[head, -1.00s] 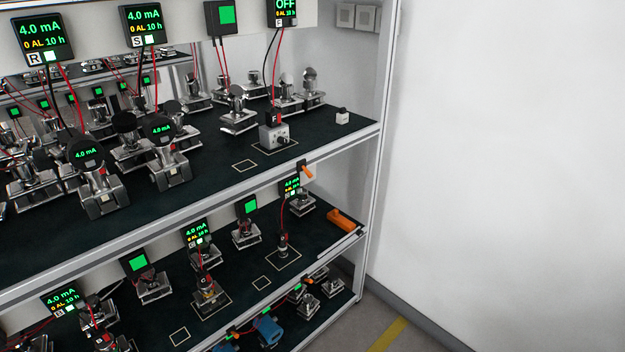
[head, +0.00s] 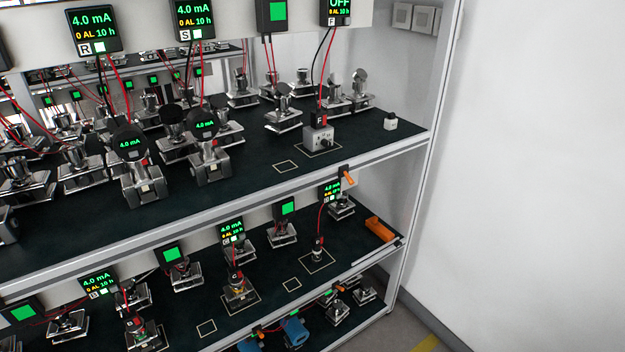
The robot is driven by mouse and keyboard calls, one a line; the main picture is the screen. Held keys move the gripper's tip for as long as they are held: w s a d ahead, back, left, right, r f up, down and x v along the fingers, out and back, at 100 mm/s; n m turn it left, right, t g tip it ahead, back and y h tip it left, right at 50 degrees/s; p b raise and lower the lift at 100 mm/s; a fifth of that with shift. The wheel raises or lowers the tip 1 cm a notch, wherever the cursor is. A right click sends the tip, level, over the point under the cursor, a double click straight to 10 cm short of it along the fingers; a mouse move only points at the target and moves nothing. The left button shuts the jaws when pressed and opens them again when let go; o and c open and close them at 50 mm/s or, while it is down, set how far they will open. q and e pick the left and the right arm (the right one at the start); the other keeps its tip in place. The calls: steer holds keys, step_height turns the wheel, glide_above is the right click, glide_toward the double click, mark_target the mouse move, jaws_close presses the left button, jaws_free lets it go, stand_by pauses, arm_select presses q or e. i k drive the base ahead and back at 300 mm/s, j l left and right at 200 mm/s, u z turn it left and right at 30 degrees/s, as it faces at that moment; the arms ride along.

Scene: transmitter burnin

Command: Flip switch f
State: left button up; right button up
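A black display marked F (head: 338,14) hangs on the white rail at the top and reads OFF, its upper edge cut off by the picture. A black and a red lead run down from it. Below it, a small grey box (head: 318,137) with a dark knob and a red-and-black plug, which appears to be marked F, stands inside a pale outlined square on the upper shelf. I cannot make out a separate switch lever. Neither gripper is in view.
Displays R (head: 94,30) and S (head: 195,20) read 4.0 mA. Metal transmitters crowd the left of the upper shelf (head: 250,182). A small white block (head: 390,122) stands at its right end. Orange pieces (head: 380,229) lie lower. The white wall at right is clear.

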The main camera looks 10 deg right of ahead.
mark_target(349, 178)
steer(key=i+l+u, duration=0.25)
steer(key=l, duration=0.15)
steer(key=l+u, duration=0.25)
steer(key=l, duration=0.2)
steer(key=i+l, duration=0.1)
steer(key=l, duration=0.35)
steer(key=i+l+u, duration=0.15)
steer(key=l, duration=0.3)
steer(key=k, duration=0.05)
